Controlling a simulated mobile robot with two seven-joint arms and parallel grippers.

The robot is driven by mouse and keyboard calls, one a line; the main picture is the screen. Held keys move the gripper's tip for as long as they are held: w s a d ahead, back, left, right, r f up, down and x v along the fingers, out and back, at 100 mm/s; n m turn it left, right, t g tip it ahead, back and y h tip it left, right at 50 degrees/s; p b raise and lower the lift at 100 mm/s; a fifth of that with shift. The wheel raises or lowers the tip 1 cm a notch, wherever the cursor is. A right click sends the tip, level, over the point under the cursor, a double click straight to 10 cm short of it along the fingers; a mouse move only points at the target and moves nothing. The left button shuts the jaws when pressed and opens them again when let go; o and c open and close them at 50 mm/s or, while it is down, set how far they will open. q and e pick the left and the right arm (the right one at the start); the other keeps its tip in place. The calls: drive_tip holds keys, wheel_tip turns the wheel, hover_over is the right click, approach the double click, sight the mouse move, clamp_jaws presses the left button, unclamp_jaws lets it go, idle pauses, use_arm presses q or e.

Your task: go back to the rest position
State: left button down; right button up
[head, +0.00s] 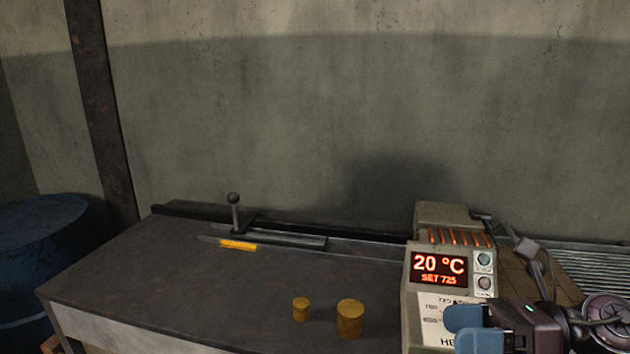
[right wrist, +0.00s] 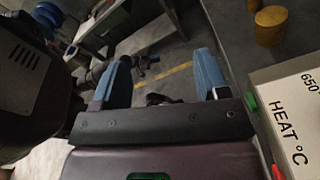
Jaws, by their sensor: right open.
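My right gripper (head: 458,331) is at the lower right of the head view, in front of the control box. Its two blue fingers are apart. In the right wrist view the gripper (right wrist: 160,77) is open, with nothing between its fingers and the floor visible beyond them. The control box (head: 418,297) stands at the table's right part and its display reads 20 °C, SET 725. In the right wrist view its pale face (right wrist: 285,95) is close to the right of the gripper.
Two yellow-brown cylinders, a small one (head: 301,310) and a larger one (head: 350,319), stand on the dark table (head: 180,290). A lever (head: 234,212) and a yellow bar (head: 238,245) are at its back. A blue drum (head: 40,260) stands left. The table's left part is clear.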

drive_tip(key=s+d+f+m+t+h, duration=0.1)
drive_tip(key=d+f+m+t+h, duration=0.4)
drive_tip(key=m, duration=0.7)
drive_tip(key=d+f+m+t+h, duration=0.25)
drive_tip(key=f+m+h, duration=0.3)
drive_tip(key=m, duration=0.65)
drive_tip(key=s+d+f+m+t+h, duration=0.1)
drive_tip(key=d+f+m+t+h, duration=0.3)
drive_tip(key=m+h, duration=0.55)
drive_tip(key=s+a+f+m+g+y, duration=0.2)
drive_tip(key=s+f+m+g, duration=0.45)
drive_tip(key=s, duration=0.35)
drive_tip(key=s+a+f+m+g+y, duration=0.1)
drive_tip(key=s+f+m+g, duration=0.6)
drive_tip(key=s, duration=0.3)
drive_tip(key=w+f+n+t+y, duration=0.1)
drive_tip(key=w+f+t, duration=0.7)
drive_tip(key=t, duration=0.1)
drive_tip(key=shift+w+a+t, duration=0.2)
drive_tip(key=shift+a+t, duration=0.1)
drive_tip(key=shift+a, duration=0.15)
